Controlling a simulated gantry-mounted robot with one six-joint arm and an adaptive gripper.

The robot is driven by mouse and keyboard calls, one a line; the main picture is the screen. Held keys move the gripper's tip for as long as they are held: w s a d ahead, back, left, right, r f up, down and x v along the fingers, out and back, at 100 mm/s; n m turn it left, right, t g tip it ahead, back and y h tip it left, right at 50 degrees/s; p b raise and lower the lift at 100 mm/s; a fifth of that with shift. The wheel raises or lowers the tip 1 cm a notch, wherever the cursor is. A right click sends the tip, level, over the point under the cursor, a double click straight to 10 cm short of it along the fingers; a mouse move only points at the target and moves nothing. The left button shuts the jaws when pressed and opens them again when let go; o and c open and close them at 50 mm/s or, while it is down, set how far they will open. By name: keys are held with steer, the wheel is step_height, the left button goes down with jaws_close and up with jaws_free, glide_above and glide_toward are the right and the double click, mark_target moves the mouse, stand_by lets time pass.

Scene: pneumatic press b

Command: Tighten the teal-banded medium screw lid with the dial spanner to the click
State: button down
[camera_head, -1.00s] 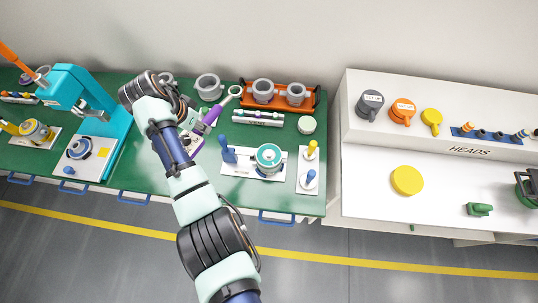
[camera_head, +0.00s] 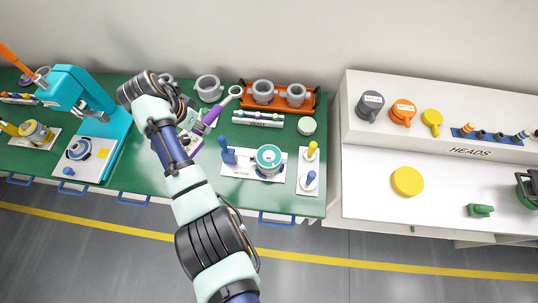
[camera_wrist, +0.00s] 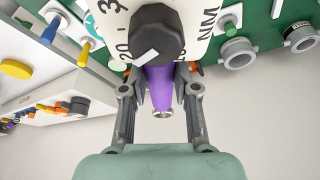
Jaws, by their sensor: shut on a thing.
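The dial spanner's purple handle (camera_head: 211,116) shows beside my gripper (camera_head: 191,121) in the head view, its grey ring end pointing up and right. In the wrist view my gripper (camera_wrist: 160,92) is shut on the purple handle (camera_wrist: 160,85), with a black knob (camera_wrist: 156,38) and a white numbered dial (camera_wrist: 119,18) in front of it. The teal-banded screw lid (camera_head: 268,157) sits on a grey vessel on a white plate (camera_head: 238,171), to the right of my gripper. The spanner is apart from the lid. My arm hides part of the bench.
A blue peg (camera_head: 228,155) stands left of the lid. An orange rack (camera_head: 277,106) with grey cups lies behind, and a labelled vent holder (camera_head: 258,119) lies between. A teal press (camera_head: 85,100) stands left. A white plate with yellow and blue knobs (camera_head: 310,180) lies right.

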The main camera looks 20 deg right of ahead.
steer(key=shift+s+a+n+p, duration=0.2)
steer(key=shift+s+n+p, duration=0.9)
steer(key=shift+p, duration=1.75)
stand_by(1.1)
steer(key=shift+s+n+t+y+p, duration=0.2)
steer(key=shift+s+n+y+p, duration=0.1)
steer(key=shift+s+p, duration=0.85)
steer(key=shift+s+n+t+y+p, duration=0.25)
steer(key=shift+s+p, duration=0.45)
steer(key=shift+p, duration=0.85)
stand_by(1.4)
